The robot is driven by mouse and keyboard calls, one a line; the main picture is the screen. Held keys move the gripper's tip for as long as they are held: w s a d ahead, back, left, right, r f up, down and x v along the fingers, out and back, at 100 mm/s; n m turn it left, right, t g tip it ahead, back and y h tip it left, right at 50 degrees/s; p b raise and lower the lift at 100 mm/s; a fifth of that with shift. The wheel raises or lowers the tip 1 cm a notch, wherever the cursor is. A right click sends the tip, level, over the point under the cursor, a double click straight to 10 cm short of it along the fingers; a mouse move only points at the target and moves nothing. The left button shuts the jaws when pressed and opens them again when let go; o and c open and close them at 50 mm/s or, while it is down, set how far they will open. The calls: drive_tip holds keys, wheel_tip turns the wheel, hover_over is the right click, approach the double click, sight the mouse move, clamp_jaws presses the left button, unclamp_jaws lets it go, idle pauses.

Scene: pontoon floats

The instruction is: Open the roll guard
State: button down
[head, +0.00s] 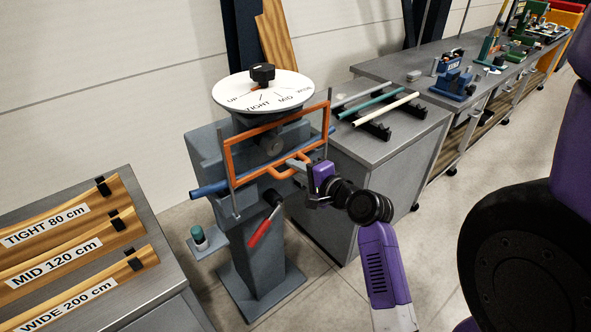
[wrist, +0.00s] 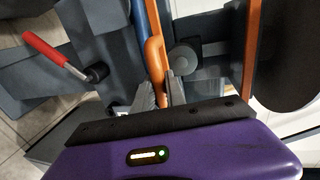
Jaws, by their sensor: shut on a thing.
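The roll guard is an orange rectangular frame (head: 232,163) standing in front of the grey bending machine (head: 205,150). An orange handle (head: 277,174) sticks out from its lower bar. My gripper (head: 293,164) is at the right part of this handle and shut on it. In the wrist view the handle (wrist: 154,55) runs down between the two fingers of my gripper (wrist: 160,92). A blue tube (head: 208,189) lies across the machine behind the frame. The exact finger contact is small and partly hidden.
A red-handled lever (head: 260,233) sticks out below the guard; it also shows in the wrist view (wrist: 45,50). A white dial (head: 262,92) tops the machine. A bench with wooden templates (head: 75,235) stands left, a cabinet with rods (head: 375,105) right.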

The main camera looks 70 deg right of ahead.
drive_tip(key=c, duration=1.4)
unclamp_jaws()
drive_tip(key=shift+o, duration=0.2)
drive_tip(key=b+v, duration=0.1)
drive_tip(key=v, duration=0.6)
drive_tip(key=shift+s+a+b, duration=0.2)
drive_tip(key=shift+s+b, duration=0.15)
drive_tip(key=shift+b, duration=0.05)
